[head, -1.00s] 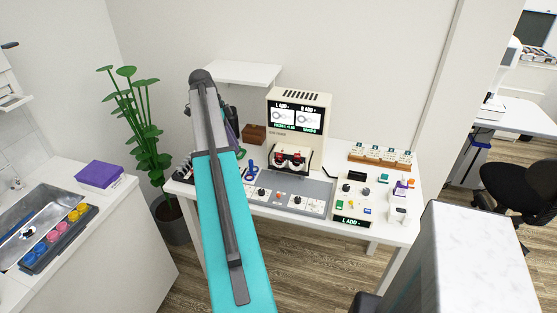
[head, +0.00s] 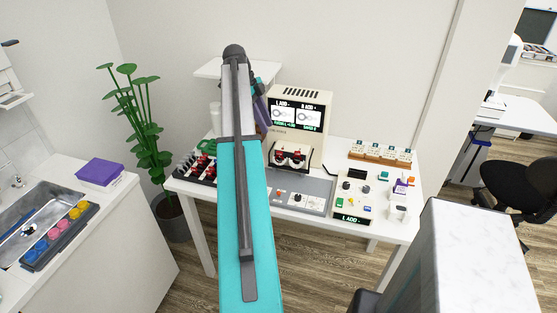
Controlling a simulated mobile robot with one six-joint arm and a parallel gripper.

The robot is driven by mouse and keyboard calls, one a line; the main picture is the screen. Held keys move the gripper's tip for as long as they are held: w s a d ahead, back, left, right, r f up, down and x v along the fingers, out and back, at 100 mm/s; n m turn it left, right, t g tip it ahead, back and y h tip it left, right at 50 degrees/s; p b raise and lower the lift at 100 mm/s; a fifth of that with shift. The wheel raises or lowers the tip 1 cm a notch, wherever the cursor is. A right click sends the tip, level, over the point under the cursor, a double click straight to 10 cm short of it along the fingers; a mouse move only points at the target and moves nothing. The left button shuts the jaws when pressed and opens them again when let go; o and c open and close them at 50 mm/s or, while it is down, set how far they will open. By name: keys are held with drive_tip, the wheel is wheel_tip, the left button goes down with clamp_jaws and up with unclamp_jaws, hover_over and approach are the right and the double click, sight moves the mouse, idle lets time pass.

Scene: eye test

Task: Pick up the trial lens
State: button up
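I cannot make out a single trial lens for certain at this size. A dark rack with red and black pieces (head: 186,170) stands at the left end of the white table. A beige lens machine (head: 310,95) with a lit screen stands at the back of the table. Red and dark parts (head: 291,155) sit in its front opening. My arm rises from the bottom of the head view and reaches over the table's left half. Its teal, grey and purple links cover part of the table, and my gripper is hidden behind them.
The white table (head: 385,222) also bears a control panel (head: 300,201), small coloured items and a wooden rack (head: 372,155) at right. A wall shelf (head: 207,70) hangs behind my arm. A plant (head: 145,135) stands left. A pale block (head: 455,255) fills the lower right.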

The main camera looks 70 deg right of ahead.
drive_tip(key=p, duration=0.2)
hover_over(278, 152)
drive_tip(key=w, duration=0.2)
drive_tip(key=shift+d+f, duration=0.1)
drive_tip(key=shift+f, duration=3.4)
drive_tip(key=shift+p+x, duration=0.55)
drive_tip(key=shift+x, duration=0.25)
drive_tip(key=shift+p+x, duration=0.65)
drive_tip(key=shift+x, duration=1.1)
drive_tip(key=shift+w, duration=0.1)
clamp_jaws()
